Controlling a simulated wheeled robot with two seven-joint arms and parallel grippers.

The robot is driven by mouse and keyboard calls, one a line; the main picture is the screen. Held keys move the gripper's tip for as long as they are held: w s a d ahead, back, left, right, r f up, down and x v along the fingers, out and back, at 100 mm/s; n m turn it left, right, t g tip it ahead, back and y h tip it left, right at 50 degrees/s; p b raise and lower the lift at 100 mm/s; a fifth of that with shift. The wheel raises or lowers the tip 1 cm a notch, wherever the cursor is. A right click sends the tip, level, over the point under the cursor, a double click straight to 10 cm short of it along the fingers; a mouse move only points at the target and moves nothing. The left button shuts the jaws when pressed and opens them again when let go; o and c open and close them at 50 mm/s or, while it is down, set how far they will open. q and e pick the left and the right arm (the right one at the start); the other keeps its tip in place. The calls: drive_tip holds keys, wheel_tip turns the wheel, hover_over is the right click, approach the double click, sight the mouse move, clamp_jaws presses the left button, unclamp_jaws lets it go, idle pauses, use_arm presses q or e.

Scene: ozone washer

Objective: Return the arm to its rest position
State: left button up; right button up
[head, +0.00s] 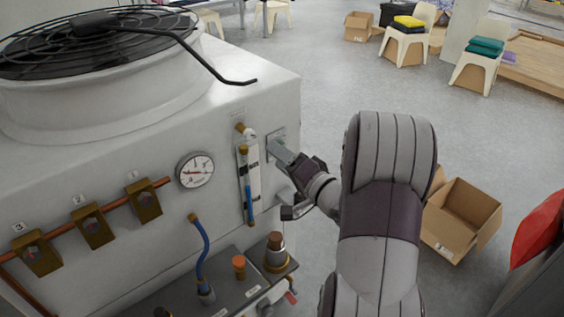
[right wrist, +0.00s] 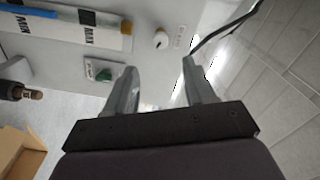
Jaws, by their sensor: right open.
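My right gripper (head: 280,181) is at the right end of the front panel of the white machine (head: 110,170), to the right of the flow gauge (head: 254,173). Its two fingers are spread apart with nothing between them. In the right wrist view my right gripper (right wrist: 159,68) shows open and empty. A green knob or switch (right wrist: 103,71) on the panel lies just left of the left finger. A white round knob (right wrist: 161,40) is beyond the fingertips. I cannot tell whether a finger touches the panel. My left arm and gripper are not in view.
A pressure gauge (head: 195,170), several brass valves on a copper pipe, and a blue hose (head: 201,247) are on the machine's left side. A bent black rod (head: 238,82) projects above the panel. An open cardboard box (head: 461,218) stands on the floor right of my arm.

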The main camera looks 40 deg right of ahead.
idle(0.5)
drive_tip(key=s+d+f+n+g+h, duration=0.1)
drive_tip(key=s+f+n+g+h, duration=0.2)
drive_tip(key=f+g, duration=0.35)
drive_tip(key=s+d+f+n+g+h, duration=0.1)
drive_tip(key=s+f+n+g, duration=0.1)
drive_tip(key=s+f+g, duration=0.4)
drive_tip(key=s+a+n+g+y, duration=0.1)
drive_tip(key=s+a+n+g, duration=0.1)
drive_tip(key=a, duration=0.8)
drive_tip(key=s+a+n+g+y, duration=0.1)
drive_tip(key=s+a+n, duration=0.3)
drive_tip(key=a, duration=0.5)
drive_tip(key=shift+a+f+n+g+y, duration=0.35)
drive_tip(key=shift+n+g, duration=0.2)
drive_tip(key=shift+n, duration=0.35)
drive_tip(key=shift+a+r, duration=0.1)
drive_tip(key=shift+a, duration=0.05)
